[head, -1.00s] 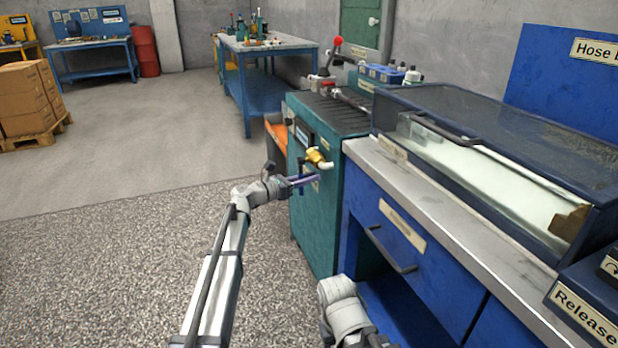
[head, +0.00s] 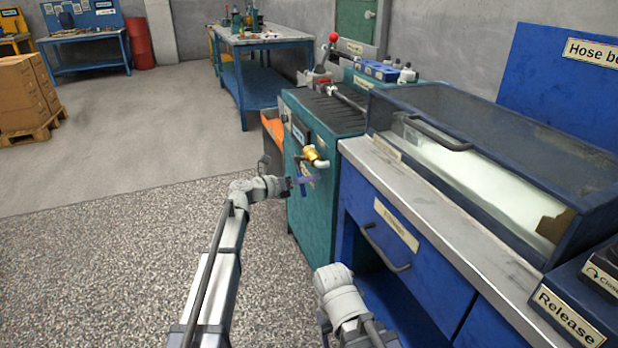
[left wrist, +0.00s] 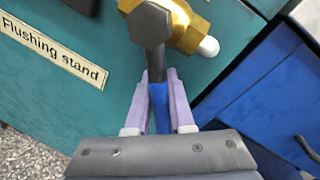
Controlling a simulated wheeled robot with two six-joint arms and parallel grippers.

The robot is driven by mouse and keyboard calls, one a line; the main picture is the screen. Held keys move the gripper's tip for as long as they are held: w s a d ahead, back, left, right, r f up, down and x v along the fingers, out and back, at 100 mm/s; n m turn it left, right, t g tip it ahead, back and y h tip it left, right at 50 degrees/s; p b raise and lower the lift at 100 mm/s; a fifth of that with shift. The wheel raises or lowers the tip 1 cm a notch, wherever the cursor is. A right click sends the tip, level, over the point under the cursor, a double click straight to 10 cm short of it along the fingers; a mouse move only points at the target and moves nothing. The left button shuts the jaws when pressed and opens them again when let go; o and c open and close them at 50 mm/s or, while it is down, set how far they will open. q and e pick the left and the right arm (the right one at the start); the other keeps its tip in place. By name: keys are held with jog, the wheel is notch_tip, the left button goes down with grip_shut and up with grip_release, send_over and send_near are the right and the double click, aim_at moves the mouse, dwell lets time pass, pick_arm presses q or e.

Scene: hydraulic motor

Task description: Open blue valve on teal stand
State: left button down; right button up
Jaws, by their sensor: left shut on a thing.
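The teal flushing stand (head: 318,222) stands ahead, left of the blue bench. Its brass valve (head: 312,155), with a pale rounded end, sticks out from the front face. In the left wrist view the brass body (left wrist: 185,25) is at the top, with a dark grey hex head in front of it. The valve's blue handle (left wrist: 158,105) runs down from the dark stem under that head. My left gripper (head: 305,181) is just below the valve. In the wrist view its purple fingers (left wrist: 158,98) are shut on the handle, one on each side. My right gripper is out of view.
The blue bench with a drawer (head: 385,240) and a clear-lidded tank (head: 470,165) stands close on the right. A red-knobbed lever (head: 334,38) rises on the stand. An orange bin (head: 272,130) is beside it. The floor to the left is free.

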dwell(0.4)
pick_arm(q)
jog(key=c, duration=0.8)
grip_release()
jog(key=shift+s, duration=0.1)
jog(key=shift+p+v, duration=0.4)
jog(key=shift+v, duration=3.5)
